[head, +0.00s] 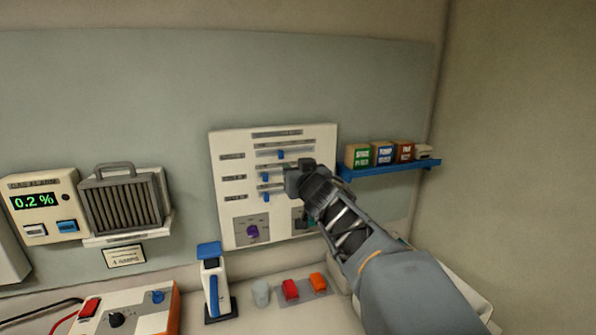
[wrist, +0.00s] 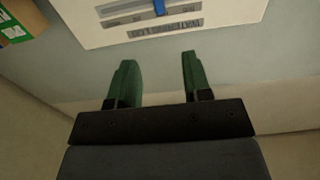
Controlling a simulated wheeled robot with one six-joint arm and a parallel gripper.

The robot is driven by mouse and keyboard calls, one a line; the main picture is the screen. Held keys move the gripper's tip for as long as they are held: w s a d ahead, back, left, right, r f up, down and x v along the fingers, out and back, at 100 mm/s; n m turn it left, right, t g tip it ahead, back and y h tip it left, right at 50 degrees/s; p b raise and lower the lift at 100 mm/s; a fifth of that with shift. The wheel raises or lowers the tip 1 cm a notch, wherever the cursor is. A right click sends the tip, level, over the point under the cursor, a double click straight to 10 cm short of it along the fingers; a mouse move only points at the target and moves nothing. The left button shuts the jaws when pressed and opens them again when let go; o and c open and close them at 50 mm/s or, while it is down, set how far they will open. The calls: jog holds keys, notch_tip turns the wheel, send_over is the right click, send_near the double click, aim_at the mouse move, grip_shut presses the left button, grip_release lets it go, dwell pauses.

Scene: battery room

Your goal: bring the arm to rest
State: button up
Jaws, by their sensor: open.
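My arm reaches in from the lower right in the head view, and my gripper (head: 290,168) is in front of the white slider panel (head: 228,148) on the wall. The arm hides part of the panel's right side. In the wrist view my gripper (wrist: 156,78) shows two green fingers apart, with nothing between them. The panel also shows in the wrist view (wrist: 225,14), beyond the fingertips, with a blue slider (wrist: 159,7) at the top edge. I cannot tell from these frames whether the fingers touch the panel.
A blue shelf (head: 385,170) with several small boxes is right of the panel. A gas alarm (head: 42,205) and a grey vented unit (head: 125,202) are at left.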

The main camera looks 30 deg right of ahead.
dwell(0.3)
jog(key=s+d+f+m+g+h, duration=0.1)
jog(key=s+d+f+g+h, duration=0.15)
jog(key=f, duration=0.35)
jog(key=s+d+f+g+h, duration=0.1)
jog(key=s+f+g, duration=0.25)
jog(key=f, duration=0.25)
jog(key=s+a+f+n+g+y, duration=0.1)
jog(key=s+a+f+g+y, duration=0.1)
jog(key=s+a+f, duration=0.3)
jog(key=s+a+f+n+g+y, duration=0.1)
jog(key=s+a+f+g+y, duration=0.2)
jog(key=s+a, duration=0.6)
notch_tip(320, 180, down, 3)
jog(key=shift+s+a+r+g+y, duration=0.1)
jog(key=shift+s+a+g+y, duration=0.3)
jog(key=shift+s+g, duration=0.65)
